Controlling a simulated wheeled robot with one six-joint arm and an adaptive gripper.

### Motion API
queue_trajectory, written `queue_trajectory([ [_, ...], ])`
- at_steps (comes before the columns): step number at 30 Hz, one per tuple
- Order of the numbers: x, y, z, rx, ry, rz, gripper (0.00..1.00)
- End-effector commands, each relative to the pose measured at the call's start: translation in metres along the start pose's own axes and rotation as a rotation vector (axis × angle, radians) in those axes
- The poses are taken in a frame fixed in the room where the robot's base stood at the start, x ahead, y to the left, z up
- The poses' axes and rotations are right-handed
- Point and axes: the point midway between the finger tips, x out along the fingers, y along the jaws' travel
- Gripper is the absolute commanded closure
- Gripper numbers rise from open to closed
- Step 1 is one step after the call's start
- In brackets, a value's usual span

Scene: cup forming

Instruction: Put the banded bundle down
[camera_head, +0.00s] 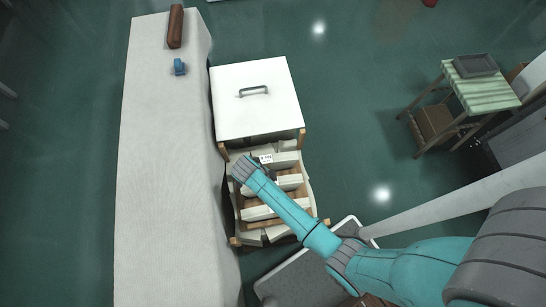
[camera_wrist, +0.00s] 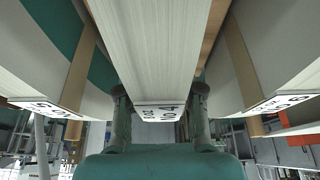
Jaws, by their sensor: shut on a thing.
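My gripper (camera_wrist: 158,106) is shut on a pale, layered bundle (camera_wrist: 150,45), with one finger on each side of it. The bundle's end carries a white label with black print. In the head view my gripper (camera_head: 246,168) is over the left part of an open wooden-framed rack (camera_head: 234,241) that holds several pale bundles (camera_head: 262,212). My arm hides part of the rack. I cannot tell whether the underside of the held bundle touches anything. In the wrist view, pale bundles with brown bands stand on the left (camera_wrist: 30,60) and right (camera_wrist: 285,50), apart from the held one.
A white lidded box (camera_head: 258,105) with a grey handle adjoins the rack at the back. A long white-covered table (camera_head: 165,180) runs along the left, mostly bare, with a brown roll (camera_head: 175,27) and a blue object (camera_head: 179,67). A striped-cloth table (camera_head: 487,95) stands at right.

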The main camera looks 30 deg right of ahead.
Motion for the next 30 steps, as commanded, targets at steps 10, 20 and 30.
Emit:
queue_trajectory([
  [10, 0.017, -0.001, 0.008, 0.001, -0.001, -0.002, 1.00],
  [20, 0.019, 0.000, 0.008, 0.000, -0.001, -0.001, 0.38],
  [30, 0.018, 0.000, 0.008, 0.000, -0.001, -0.001, 0.38],
])
